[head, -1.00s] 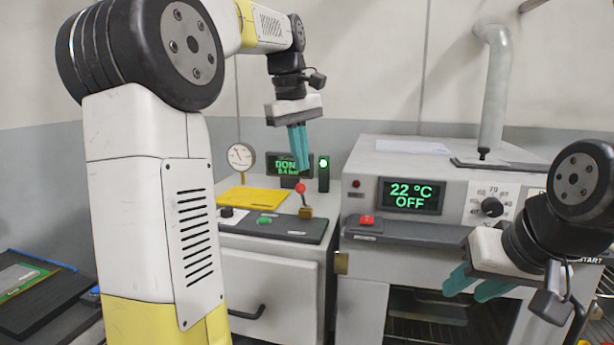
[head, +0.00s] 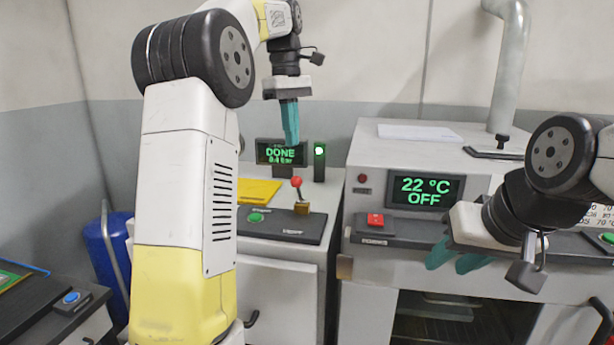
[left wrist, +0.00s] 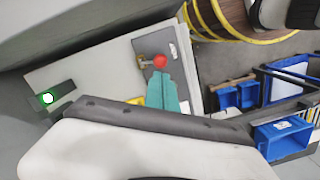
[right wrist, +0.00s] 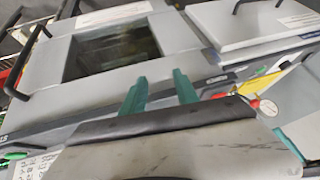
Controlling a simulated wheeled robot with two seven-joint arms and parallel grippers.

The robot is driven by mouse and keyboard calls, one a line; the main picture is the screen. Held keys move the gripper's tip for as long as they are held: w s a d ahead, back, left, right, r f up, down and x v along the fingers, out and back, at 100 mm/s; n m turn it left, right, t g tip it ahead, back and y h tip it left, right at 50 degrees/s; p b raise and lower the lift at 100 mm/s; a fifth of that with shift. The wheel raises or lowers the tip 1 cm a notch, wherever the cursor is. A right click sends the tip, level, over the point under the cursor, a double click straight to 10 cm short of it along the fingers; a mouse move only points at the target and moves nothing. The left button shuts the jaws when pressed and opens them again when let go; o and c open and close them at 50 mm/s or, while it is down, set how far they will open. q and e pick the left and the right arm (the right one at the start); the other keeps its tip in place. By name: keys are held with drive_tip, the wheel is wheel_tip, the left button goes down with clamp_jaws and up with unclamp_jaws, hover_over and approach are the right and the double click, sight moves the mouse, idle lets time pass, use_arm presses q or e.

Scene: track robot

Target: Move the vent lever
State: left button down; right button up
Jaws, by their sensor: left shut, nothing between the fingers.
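The vent lever (head: 296,183) has a red ball knob on a short stem. It rises from a brass-coloured block (head: 301,208) on the dark panel of the left cabinet. My left gripper (head: 291,140) is shut and empty, fingers pointing down, above the knob and apart from it in the head view. In the left wrist view the red knob (left wrist: 160,62) shows just past the tips of the shut teal fingers (left wrist: 162,78). My right gripper (head: 457,258) is open and empty in front of the oven; its two fingers (right wrist: 160,88) stand apart in the right wrist view.
A display (head: 281,153) reading DONE and a lit green indicator (head: 320,160) stand behind the lever. A green button (head: 257,217) and yellow sheet (head: 260,191) lie left of it. The oven (head: 360,165), its display reading 22 °C OFF, stands to the right. A blue drum (head: 107,265) is at left.

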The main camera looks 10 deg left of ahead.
sight(294, 178)
use_arm(q)
drive_tip(key=f, duration=0.6)
drive_tip(key=shift+s+d+f, duration=0.2)
drive_tip(key=shift+d+f, duration=0.05)
drive_tip(key=shift+f, duration=2.25)
drive_tip(key=shift+w+a+r, duration=0.3)
drive_tip(key=shift+w+a, duration=0.1)
drive_tip(key=shift+a, duration=0.25)
drive_tip(key=shift+w+a+r, duration=0.25)
drive_tip(key=shift+w+a, duration=0.15)
drive_tip(key=shift+a, duration=0.2)
